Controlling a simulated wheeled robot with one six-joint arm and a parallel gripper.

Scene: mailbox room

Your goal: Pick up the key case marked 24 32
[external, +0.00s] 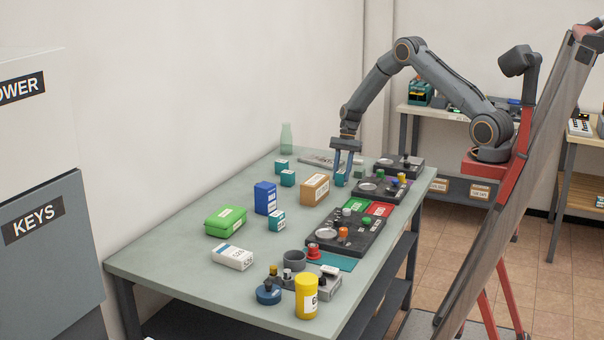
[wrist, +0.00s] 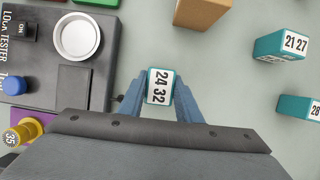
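The key case marked 24 32 (wrist: 160,87) is a small teal box with a white label on top. In the wrist view it lies between the blue fingers of my gripper (wrist: 160,92), with a finger along each side. In the external view my gripper (external: 347,177) points down over the far part of the table, its fingers apart. The teal case (external: 341,179) shows low between them, at table level. My gripper looks open; whether a fingertip touches the case is not clear.
Other teal cases stand nearby, marked 21 27 (wrist: 282,44) and 28 (wrist: 300,108). A brown box (wrist: 200,12) is close by. A dark tester panel (wrist: 100,25) with a round white dish (wrist: 77,37) lies on the other side.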

